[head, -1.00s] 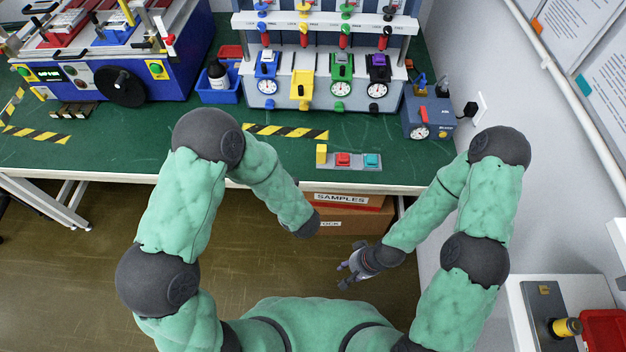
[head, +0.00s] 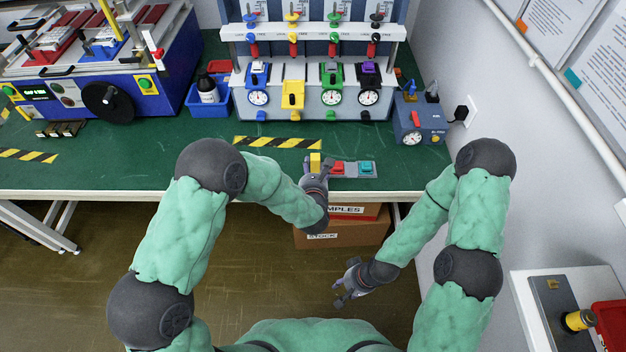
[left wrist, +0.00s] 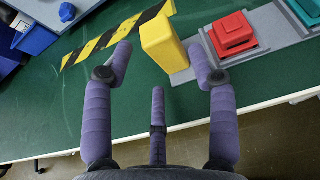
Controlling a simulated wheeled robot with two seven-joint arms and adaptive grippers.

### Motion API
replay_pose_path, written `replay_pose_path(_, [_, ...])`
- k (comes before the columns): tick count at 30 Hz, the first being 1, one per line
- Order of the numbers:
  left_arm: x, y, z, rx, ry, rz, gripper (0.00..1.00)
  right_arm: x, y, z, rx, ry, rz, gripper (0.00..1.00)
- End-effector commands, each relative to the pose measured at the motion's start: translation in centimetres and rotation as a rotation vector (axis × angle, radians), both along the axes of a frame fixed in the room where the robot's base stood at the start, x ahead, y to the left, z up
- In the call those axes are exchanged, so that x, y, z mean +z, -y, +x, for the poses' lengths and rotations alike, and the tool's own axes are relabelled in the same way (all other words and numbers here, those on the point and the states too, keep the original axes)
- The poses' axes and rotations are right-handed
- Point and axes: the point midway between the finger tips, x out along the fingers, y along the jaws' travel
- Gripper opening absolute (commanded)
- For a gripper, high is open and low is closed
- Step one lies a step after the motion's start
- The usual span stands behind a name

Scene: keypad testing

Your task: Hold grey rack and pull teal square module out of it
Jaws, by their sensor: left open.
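The grey rack (head: 352,170) lies near the front edge of the green table. The teal square module (head: 367,168) sits at its right end and is partly cut off at the top right of the left wrist view (left wrist: 306,9). A red square module (head: 337,167) sits beside it. A yellow block (left wrist: 164,42) stands upright at the rack's left end. My left gripper (head: 316,174) is open at the rack's left end, its fingers spread on either side of the yellow block; contact cannot be told. My right gripper (head: 344,283) is open and empty, low in front of the table.
A striped tape strip (head: 277,142) lies behind the rack. Behind it stand a grey test station (head: 310,105) and a blue-grey box with a gauge (head: 420,120). A blue bin (head: 208,100) is to the left. Cardboard boxes (head: 340,235) are under the table.

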Motion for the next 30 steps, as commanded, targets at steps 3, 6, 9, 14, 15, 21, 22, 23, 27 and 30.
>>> replay_pose_path(3, [-0.9, -0.1, 1.7, 0.002, 0.0, 0.0, 0.58, -0.6, 0.0, 0.0, 0.0, 0.0, 0.0, 0.39])
replay_pose_path(6, [-1.3, 0.0, 2.6, 0.0, -0.001, 0.0, 0.58, -0.9, 0.0, 0.0, 0.0, 0.0, 0.0, 0.39])
replay_pose_path(9, [-1.4, 0.0, 3.3, 0.0, 0.0, 0.0, 0.58, -1.1, 0.0, 0.0, 0.0, 0.0, 0.0, 0.39])
replay_pose_path(14, [-1.6, -0.1, 3.7, 0.0, -0.001, 0.0, 0.58, -1.1, 0.0, 0.0, 0.0, 0.0, 0.0, 0.39])
replay_pose_path(15, [-1.6, 0.0, 3.8, 0.0, -0.001, 0.0, 0.58, -1.1, 0.0, 0.0, 0.0, 0.0, 0.0, 0.39])
replay_pose_path(21, [-1.5, 0.0, 3.7, 0.0, -0.001, 0.0, 0.55, -1.1, 0.0, 0.0, 0.0, 0.0, 0.0, 0.39])
replay_pose_path(22, [-1.5, 0.0, 3.7, 0.0, -0.001, 0.0, 0.47, -1.1, 0.0, 0.0, 0.0, 0.0, 0.0, 0.39])
replay_pose_path(23, [-1.6, 0.0, 3.7, 0.0, -0.001, 0.0, 0.38, -1.1, 0.0, 0.0, 0.0, 0.0, 0.0, 0.39])
replay_pose_path(27, [-1.6, 0.0, 3.7, 0.0, -0.001, 0.0, 0.1, -1.1, 0.0, 0.0, 0.0, 0.0, 0.0, 0.39])
replay_pose_path(30, [-1.6, 0.0, 3.7, 0.0, -0.001, 0.0, 0.1, -1.1, 0.0, 0.0, 0.0, 0.0, 0.0, 0.39])
